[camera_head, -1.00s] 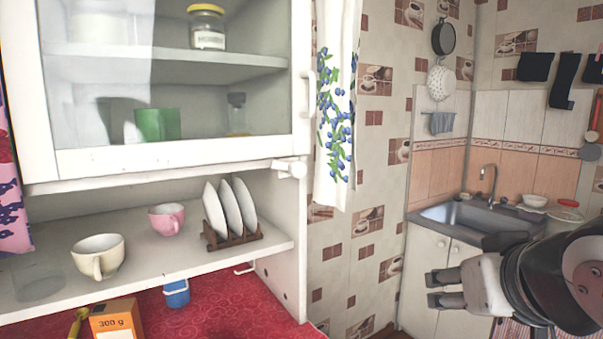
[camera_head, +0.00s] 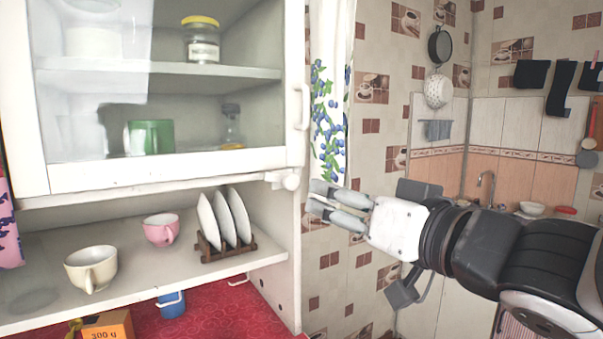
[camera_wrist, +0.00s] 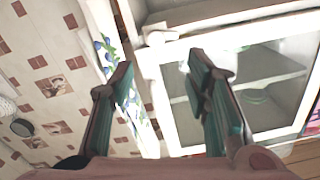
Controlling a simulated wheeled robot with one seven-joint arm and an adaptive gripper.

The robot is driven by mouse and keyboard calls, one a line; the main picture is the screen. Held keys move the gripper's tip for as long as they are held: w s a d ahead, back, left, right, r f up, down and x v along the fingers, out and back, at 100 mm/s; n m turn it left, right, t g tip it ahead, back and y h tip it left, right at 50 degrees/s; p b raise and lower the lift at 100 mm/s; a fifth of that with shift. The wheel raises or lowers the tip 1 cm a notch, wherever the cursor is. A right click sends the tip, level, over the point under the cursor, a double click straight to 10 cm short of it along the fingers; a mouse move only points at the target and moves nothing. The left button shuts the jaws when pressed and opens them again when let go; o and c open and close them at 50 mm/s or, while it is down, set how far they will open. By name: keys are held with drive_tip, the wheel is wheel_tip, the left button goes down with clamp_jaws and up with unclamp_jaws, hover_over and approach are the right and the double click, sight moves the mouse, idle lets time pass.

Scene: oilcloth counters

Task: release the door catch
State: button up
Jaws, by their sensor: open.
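The white door catch (camera_head: 291,181), with a round knob, sits at the lower right corner of the glass cabinet door (camera_head: 150,172). It also shows near the top of the wrist view (camera_wrist: 160,38). The door looks shut, with its white handle (camera_head: 301,106) upright on the right edge. My gripper (camera_head: 316,198) is open and empty, just right of the catch and slightly below it, pointing left towards the cabinet. In the wrist view, the catch appears beyond the gap between my fingers (camera_wrist: 160,66). I see no clear contact.
Below the door, an open shelf (camera_head: 130,275) holds a cream cup (camera_head: 90,266), a pink cup (camera_head: 161,230) and a rack of plates (camera_head: 225,250). A curtain (camera_head: 328,100) hangs beside the cabinet, close to my gripper. A sink stands at the back right.

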sight(294, 182)
drive_tip(key=p+x, duration=0.4)
drive_tip(key=x, duration=0.8)
drive_tip(key=shift+w+d+p, duration=0.15)
drive_tip(key=shift+w+p, duration=0.2)
clamp_jaws()
